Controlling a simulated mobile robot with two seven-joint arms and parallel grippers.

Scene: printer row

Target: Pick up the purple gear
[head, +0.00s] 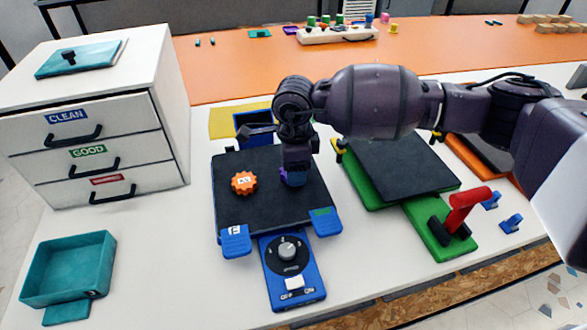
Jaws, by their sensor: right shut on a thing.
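The purple gear (283,175) is on or just above the black plate (235,207) of the blue printer, mostly hidden by my gripper; I cannot tell whether it touches the plate. My right gripper (293,178) points down over it and is shut on it. An orange gear (244,183) lies on the same plate to the left, apart from the gripper. My left gripper is not in view.
A blue control box (290,270) with a knob stands at the plate's front. A green printer (400,165) with a red lever (466,205) is at right. A teal tray (68,268) and a white drawer cabinet (95,120) are at left.

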